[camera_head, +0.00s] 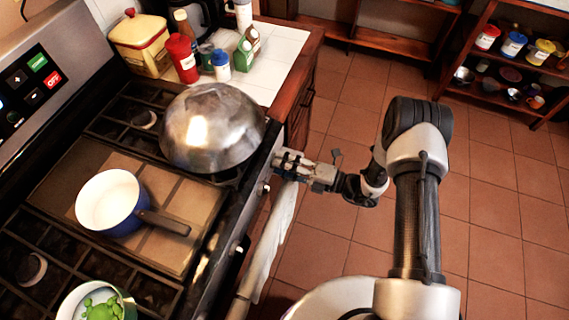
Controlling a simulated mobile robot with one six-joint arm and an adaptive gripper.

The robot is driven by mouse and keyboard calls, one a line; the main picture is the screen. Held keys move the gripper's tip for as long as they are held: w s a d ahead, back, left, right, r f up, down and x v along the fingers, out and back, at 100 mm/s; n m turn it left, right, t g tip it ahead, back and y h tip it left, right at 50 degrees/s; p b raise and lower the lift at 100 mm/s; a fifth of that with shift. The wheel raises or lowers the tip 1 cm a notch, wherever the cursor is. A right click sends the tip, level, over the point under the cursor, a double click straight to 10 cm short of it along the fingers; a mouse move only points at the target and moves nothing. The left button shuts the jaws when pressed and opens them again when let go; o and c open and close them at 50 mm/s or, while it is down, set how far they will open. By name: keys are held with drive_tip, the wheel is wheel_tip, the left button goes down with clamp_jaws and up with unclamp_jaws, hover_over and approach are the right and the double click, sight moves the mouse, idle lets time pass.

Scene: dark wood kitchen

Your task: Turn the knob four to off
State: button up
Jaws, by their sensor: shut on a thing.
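The stove (205,255) fills the left side, with its knobs along the right-hand front edge. One small pale knob (265,188) shows just below my gripper, and another knob (240,250) sits further down the edge. My gripper (280,162) is at the stove's front edge, beside the large metal bowl. It is shut on a stove knob, which its fingers mostly hide. I cannot read any knob number or setting.
An upturned metal bowl (212,128) and a blue-and-white saucepan (108,198) stand on the stove. A pot (70,300) with something green sits at lower left. A white towel (278,235) hangs at the front. Tiled floor (490,220) is clear at right.

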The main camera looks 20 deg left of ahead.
drive_tip(key=shift+m, duration=0.7)
drive_tip(key=o, duration=1.1)
drive_tip(key=shift+c, duration=0.2)
drive_tip(key=s+d, duration=0.1)
drive_tip(key=d, duration=1.1)
drive_tip(key=shift+r, duration=0.1)
